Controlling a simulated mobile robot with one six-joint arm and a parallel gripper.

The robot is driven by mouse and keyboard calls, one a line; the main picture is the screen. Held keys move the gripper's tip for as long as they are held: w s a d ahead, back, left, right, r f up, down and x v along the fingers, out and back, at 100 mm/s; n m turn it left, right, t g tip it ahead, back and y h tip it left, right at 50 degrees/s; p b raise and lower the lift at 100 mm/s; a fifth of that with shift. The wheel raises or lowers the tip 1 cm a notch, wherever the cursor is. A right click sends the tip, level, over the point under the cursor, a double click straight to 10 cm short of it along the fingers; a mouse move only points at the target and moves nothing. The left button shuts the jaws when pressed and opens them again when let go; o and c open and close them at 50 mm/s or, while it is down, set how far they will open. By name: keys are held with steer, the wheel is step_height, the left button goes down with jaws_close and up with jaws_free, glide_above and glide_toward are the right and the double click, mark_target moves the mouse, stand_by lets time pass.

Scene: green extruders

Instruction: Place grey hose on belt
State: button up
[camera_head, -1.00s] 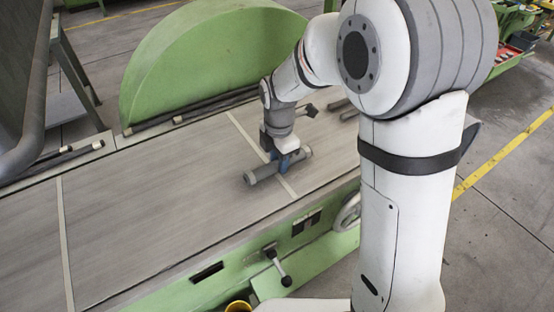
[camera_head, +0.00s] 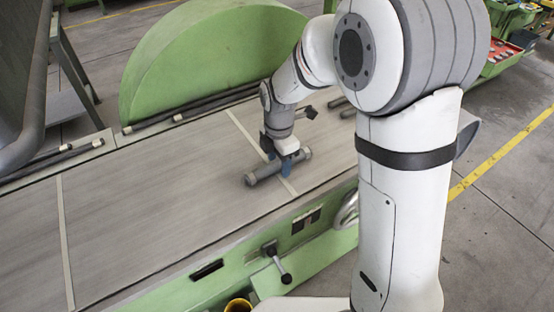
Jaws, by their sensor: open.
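The grey hose (camera_head: 265,172) is a short cylinder with a wider collar at each end. It lies on or just at the grey belt (camera_head: 140,205), across the light cross strip. I cannot tell for sure whether it rests fully on the surface. My gripper (camera_head: 287,164) is just over the hose's right half, pointing down. Its blue fingers are open, with the hose between or beside them; part of the hose is hidden there.
A green rounded guard (camera_head: 190,60) stands behind the belt. Dark rods (camera_head: 215,101) lie along the belt's far edge. A lever (camera_head: 280,264) and a handwheel (camera_head: 347,208) stick out of the green front side. The belt's left part is clear.

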mark_target(279, 161)
step_height(279, 161, up, 12)
steer(key=shift+r, duration=0.2)
steer(key=s+d+m+t, duration=0.3)
steer(key=s+d+m, duration=1.3)
steer(key=m, duration=0.8)
steer(key=shift+s+d+m, duration=0.3)
steer(key=shift+s+m, duration=0.1)
steer(key=shift+s, duration=0.55)
steer(key=shift+c, duration=0.5)
